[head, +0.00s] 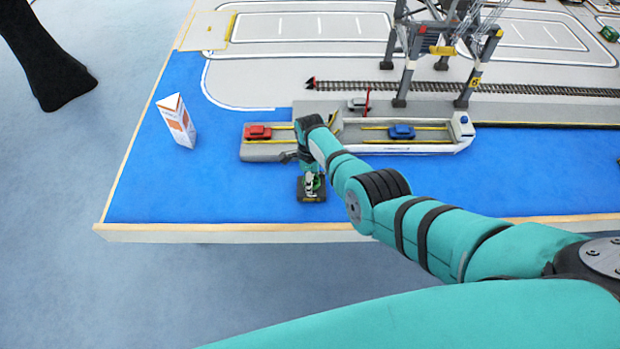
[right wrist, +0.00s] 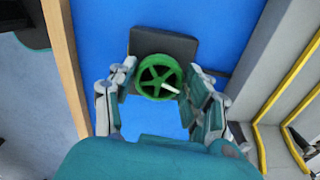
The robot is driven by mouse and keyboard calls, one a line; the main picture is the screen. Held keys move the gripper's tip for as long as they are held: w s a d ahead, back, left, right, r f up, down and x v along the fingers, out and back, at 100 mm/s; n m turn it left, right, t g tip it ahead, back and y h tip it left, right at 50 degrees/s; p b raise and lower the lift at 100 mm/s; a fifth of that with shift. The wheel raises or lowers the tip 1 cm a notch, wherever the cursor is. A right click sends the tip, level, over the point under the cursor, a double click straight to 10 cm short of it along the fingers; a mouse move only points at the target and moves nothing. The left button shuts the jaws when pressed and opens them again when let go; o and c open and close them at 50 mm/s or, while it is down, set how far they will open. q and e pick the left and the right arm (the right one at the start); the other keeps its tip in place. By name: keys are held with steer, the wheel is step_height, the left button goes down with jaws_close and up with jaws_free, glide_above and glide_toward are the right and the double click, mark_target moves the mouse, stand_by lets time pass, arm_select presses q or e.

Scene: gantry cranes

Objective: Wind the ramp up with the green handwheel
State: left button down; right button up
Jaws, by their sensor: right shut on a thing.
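The green handwheel (right wrist: 152,66) sits on a dark square base (right wrist: 180,46) in the right wrist view, with a pale crank knob (right wrist: 171,88) on its near right. My right gripper (right wrist: 161,76) has its fingers on both sides of the wheel and is shut on it. My left gripper is not in view.
A red car (head: 257,131) and a blue car (head: 401,131) stand on the decks of the vessel (head: 450,147). A white-and-orange box (head: 177,121) stands at left. A gantry crane (head: 408,70) rises behind. The table's front edge (head: 240,228) is near the handwheel.

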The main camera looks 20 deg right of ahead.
steer(key=shift+w+d+r+m, duration=0.1)
steer(key=shift+m, duration=1)
steer(key=shift+w+d+r+m, duration=0.1)
steer(key=shift+m, duration=1)
steer(key=o, duration=1.2)
steer(key=shift+s+a+f, duration=0.1)
steer(key=shift+s, duration=0.05)
step_height(320, 180, up, 12)
